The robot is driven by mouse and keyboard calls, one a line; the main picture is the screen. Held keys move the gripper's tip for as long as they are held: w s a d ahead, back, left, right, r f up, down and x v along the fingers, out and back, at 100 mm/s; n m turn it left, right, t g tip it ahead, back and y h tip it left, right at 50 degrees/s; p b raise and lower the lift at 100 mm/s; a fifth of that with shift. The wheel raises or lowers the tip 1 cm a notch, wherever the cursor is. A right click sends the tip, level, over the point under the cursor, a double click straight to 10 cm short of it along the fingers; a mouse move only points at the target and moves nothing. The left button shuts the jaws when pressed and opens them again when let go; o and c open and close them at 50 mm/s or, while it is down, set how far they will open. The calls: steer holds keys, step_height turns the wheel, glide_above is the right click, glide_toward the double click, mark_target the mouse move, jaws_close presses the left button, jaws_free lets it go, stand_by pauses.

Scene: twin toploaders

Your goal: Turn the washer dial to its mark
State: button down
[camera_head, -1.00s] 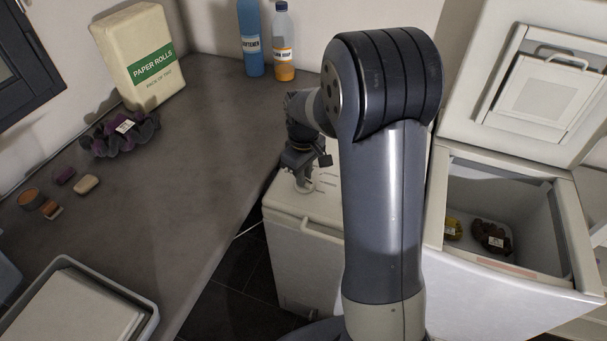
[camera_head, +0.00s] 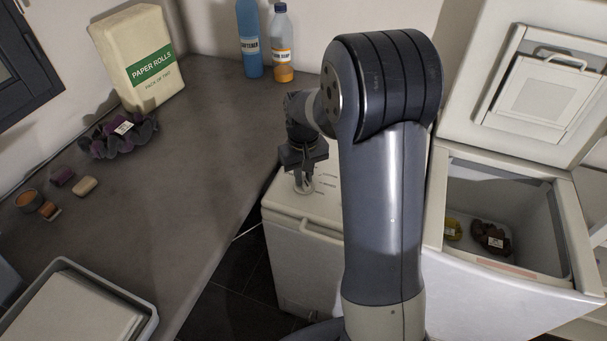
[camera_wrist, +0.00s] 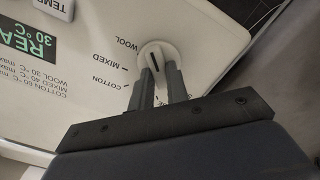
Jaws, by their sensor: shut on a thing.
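The washer (camera_head: 303,252) is the white toploader with its lid shut, left of my arm in the head view. Its white dial (camera_wrist: 157,53) shows in the wrist view, with a dark pointer line on its face. Printed labels WOOL, MIXED and COTTON stand beside it; the line points roughly up toward the WOOL side, but I cannot tell exactly which mark it meets. My gripper (camera_wrist: 160,82) is shut on the dial, its two grey fingers on either side of it. In the head view my gripper (camera_head: 303,184) points down at the washer's top.
The second toploader (camera_head: 520,285) stands open at the right with a yellow and a brown bundle inside. The grey counter (camera_head: 200,130) at the left holds paper rolls, bottles and small items.

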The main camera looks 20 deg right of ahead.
mark_target(304, 179)
steer(key=c, duration=1.4)
jaws_free()
step_height(304, 179, up, 11)
steer(key=shift+f, duration=0.1)
step_height(304, 179, down, 11)
steer(key=shift+r, duration=0.1)
